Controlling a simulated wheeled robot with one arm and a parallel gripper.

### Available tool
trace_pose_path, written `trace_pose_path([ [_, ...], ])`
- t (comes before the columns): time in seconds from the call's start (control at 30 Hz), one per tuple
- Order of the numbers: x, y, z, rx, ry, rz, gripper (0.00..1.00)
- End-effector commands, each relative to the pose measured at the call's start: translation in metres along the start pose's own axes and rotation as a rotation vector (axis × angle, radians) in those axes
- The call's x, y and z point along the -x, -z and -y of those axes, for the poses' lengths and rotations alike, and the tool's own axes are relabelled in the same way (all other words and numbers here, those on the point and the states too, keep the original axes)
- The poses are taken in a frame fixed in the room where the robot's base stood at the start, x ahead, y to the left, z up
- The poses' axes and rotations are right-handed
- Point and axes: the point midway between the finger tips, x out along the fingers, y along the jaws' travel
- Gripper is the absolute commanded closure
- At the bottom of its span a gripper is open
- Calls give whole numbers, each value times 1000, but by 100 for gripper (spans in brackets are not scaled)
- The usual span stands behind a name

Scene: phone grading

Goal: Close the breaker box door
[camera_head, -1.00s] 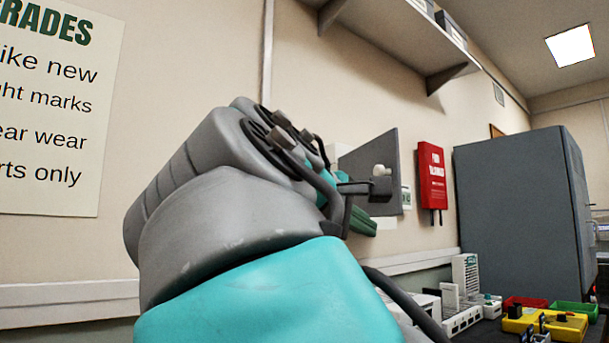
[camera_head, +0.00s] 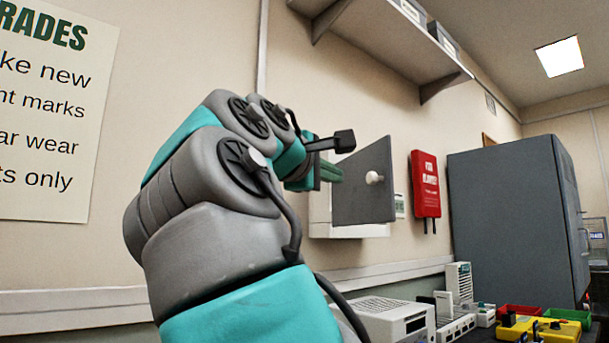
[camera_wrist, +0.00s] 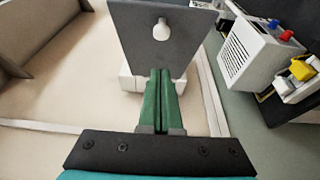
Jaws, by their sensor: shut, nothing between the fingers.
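The breaker box door (camera_head: 360,190) is a flat grey panel with a white round knob (camera_head: 374,178). It stands open, swung out from the white breaker box (camera_head: 347,231) on the wall, which it partly hides. The door also fills the top middle of the wrist view (camera_wrist: 140,45), with its knob (camera_wrist: 161,30) facing the camera. My gripper (camera_head: 339,174) is at the door's left side in the head view. Its green fingers (camera_wrist: 160,72) are together and empty, their tips overlapping the door's near edge in the wrist view. I cannot tell whether they touch it.
A red wall box (camera_head: 425,183) hangs right of the door, and a grey cabinet (camera_head: 515,220) stands beyond. A shelf (camera_head: 385,35) runs above. Below is a bench with a white device (camera_head: 390,315), red and green bins and yellow devices.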

Motion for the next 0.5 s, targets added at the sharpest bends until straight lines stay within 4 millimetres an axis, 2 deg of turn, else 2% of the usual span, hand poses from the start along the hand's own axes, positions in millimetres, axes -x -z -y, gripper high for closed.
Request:
trace_pose_path([
  [0.1, -19, 2, 1, 0, 0, -3, 100],
  [0.2, -30, -10, 2, -2, -1, -2, 100],
  [0.5, -46, -26, 0, 0, -2, -3, 100],
])
